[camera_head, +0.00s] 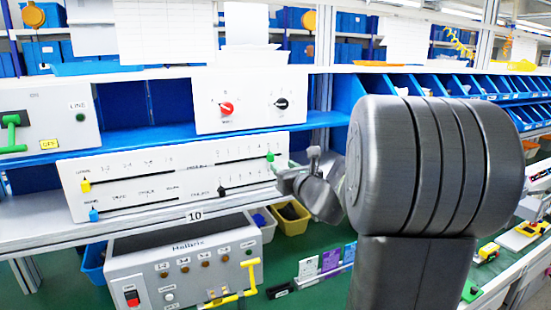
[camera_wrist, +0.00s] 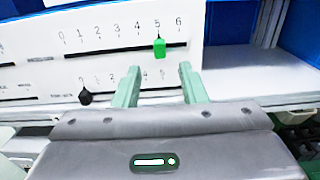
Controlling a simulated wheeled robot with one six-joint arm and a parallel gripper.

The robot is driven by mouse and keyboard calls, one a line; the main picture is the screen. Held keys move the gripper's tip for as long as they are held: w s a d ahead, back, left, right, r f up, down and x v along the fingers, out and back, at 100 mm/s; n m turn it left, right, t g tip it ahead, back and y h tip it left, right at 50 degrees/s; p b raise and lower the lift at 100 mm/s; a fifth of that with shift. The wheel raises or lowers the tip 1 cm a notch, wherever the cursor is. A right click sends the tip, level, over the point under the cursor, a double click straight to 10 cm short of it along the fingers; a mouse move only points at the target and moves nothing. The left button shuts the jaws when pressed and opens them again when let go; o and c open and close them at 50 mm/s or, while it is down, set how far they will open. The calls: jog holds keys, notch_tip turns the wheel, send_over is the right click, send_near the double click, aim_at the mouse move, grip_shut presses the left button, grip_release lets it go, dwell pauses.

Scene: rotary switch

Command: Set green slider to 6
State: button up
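The green slider (camera_wrist: 159,47) sits on the upper right track of a white panel (camera_wrist: 30,50), with its pointer at the 5 mark. The 6 mark is just to its right. It also shows in the head view (camera_head: 270,157). My gripper (camera_wrist: 160,70) is open, and its two pale green fingers point toward the panel. In the wrist view the slider appears just beyond the fingertips, between them and a little higher, not gripped. In the head view my gripper is at the panel's right end, partly hidden by my arm.
A black slider (camera_wrist: 85,96) sits on the lower right track near 0. Yellow (camera_head: 85,185) and blue (camera_head: 93,214) sliders are on the panel's left. A box with red (camera_head: 227,109) and black (camera_head: 282,103) knobs stands above. Right of the panel is open shelf (camera_wrist: 240,70).

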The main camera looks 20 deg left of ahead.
aim_at(272, 158)
jog(key=p+x, duration=0.1)
jog(key=x, duration=0.6)
grip_shut()
